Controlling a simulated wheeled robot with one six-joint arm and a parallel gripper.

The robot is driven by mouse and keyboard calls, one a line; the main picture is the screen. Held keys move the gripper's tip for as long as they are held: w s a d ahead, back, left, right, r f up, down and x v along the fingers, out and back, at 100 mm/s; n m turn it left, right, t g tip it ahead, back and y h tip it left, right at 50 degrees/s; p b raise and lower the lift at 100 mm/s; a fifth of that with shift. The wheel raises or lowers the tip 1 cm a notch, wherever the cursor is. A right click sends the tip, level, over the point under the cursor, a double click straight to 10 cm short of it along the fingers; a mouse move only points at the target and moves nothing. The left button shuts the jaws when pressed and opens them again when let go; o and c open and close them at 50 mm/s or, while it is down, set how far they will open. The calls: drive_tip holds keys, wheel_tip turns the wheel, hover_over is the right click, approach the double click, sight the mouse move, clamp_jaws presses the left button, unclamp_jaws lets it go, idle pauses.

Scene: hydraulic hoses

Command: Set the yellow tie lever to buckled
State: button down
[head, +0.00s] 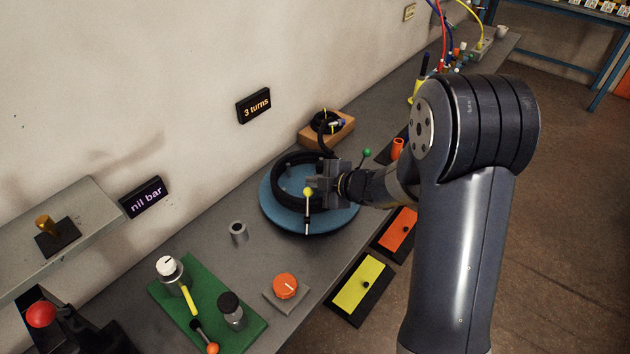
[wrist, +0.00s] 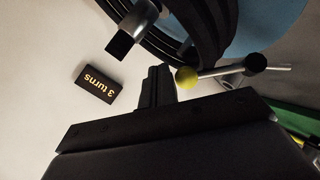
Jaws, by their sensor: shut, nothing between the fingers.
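The yellow tie lever (head: 307,194) stands at the front of the blue round turntable (head: 268,206), its yellow ball up and its rod running down in the head view. In the wrist view the lever's yellow ball (wrist: 187,78) is right beside my fingertips, with the metal rod leading right to a black part. I cannot tell whether ball and fingers touch. My gripper (head: 316,184) is shut and empty, over the right side of the turntable. In the wrist view my gripper (wrist: 155,85) shows its fingers together. A coiled black hose (head: 285,178) lies on the turntable, partly hidden by my gripper.
A sign "3 turns" (head: 254,106) and a sign "nil bar" (head: 143,197) are on the wall side. A green-knobbed lever (head: 367,153) stands behind my wrist. An orange knob (head: 285,286) and green panel (head: 247,335) lie nearer.

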drive_tip(key=shift+r, duration=0.1)
idle(0.3)
drive_tip(key=shift+r+p, duration=0.75)
